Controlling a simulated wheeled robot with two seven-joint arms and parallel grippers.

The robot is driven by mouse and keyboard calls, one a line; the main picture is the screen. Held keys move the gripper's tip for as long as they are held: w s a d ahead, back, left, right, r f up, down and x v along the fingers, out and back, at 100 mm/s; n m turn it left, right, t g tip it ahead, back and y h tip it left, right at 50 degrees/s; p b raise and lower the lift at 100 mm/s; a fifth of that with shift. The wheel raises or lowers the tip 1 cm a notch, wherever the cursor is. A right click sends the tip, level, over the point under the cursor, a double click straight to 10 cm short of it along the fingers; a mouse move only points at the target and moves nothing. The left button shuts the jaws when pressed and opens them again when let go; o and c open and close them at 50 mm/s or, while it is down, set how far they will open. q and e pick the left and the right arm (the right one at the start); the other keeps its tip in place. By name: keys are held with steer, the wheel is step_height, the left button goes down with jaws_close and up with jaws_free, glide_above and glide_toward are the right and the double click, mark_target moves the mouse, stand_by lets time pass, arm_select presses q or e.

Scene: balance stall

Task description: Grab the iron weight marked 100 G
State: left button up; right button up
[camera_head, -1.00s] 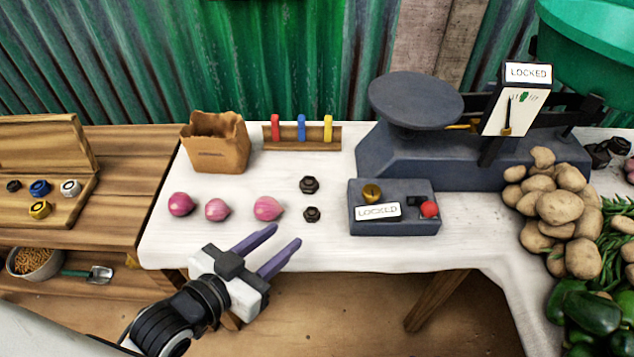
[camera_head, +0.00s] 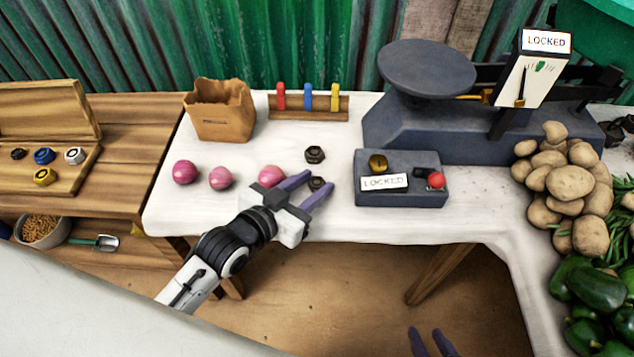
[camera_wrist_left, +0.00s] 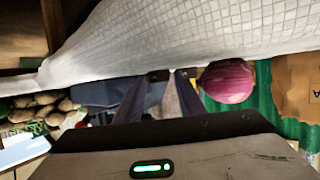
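Two dark hexagonal iron weights sit on the white cloth; I cannot read a mark on either. The larger iron weight (camera_head: 315,155) is farther back. The smaller iron weight (camera_head: 317,184) is nearer the front, partly hidden by my left gripper. My left gripper (camera_head: 319,183) is open, its purple fingertips apart and close around the smaller weight in the head view; I cannot tell whether they touch it. My right gripper (camera_head: 428,336) shows only two separated purple fingertips at the bottom edge.
Several onions (camera_head: 220,178) lie left of my left gripper; one (camera_wrist_left: 228,82) is close beside the fingers. A locked control box (camera_head: 400,195) stands right, a scale (camera_head: 430,130) behind it. A paper bag (camera_head: 221,112) and a peg rack (camera_head: 290,113) stand at the back.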

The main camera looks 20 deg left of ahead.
arm_select(q)
steer(key=c, duration=0.8)
steer(key=shift+c, duration=0.2)
